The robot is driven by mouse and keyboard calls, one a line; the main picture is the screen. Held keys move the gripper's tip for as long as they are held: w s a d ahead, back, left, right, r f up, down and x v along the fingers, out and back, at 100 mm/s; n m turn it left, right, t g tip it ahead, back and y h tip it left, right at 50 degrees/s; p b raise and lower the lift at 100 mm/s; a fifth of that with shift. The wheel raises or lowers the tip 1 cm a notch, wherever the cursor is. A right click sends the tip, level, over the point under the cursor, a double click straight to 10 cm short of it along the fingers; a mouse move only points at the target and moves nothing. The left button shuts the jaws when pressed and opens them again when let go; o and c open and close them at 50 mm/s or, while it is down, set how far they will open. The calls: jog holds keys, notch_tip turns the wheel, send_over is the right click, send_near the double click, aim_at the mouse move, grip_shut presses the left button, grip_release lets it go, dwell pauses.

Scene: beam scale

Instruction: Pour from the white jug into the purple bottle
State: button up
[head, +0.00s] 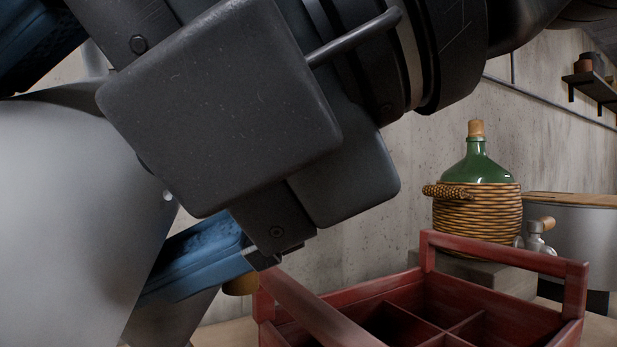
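My gripper (125,140) fills the upper left of the head view, very close to the camera. One blue finger pad (205,258) shows below and another at the top left corner. Between them is a large smooth grey-white body, which looks like the white jug (75,200), cut off by the left edge. The gripper appears shut on it, though the contact is mostly hidden. The jug's mouth and full tilt cannot be made out. I cannot see the purple bottle.
A red wooden crate with compartments (575,285) stands at the lower right. Behind it are a green wicker-wrapped demijohn (477,208) and a metal vessel with a tap (575,240). A wall shelf (600,92) is at the far right.

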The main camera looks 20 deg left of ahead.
aim_at(89, 84)
jog(key=shift+r, duration=0.1)
jog(key=shift+c, duration=1.4)
jog(key=shift+r, duration=0.15)
jog(key=shift+c, duration=0.7)
jog(key=shift+r+p, duration=1.25)
jog(key=shift+r, duration=2.1)
jog(key=shift+f, duration=0.1)
jog(key=shift+f+b, duration=0.1)
jog(key=shift+b, duration=0.6)
jog(key=shift+n, duration=0.3)
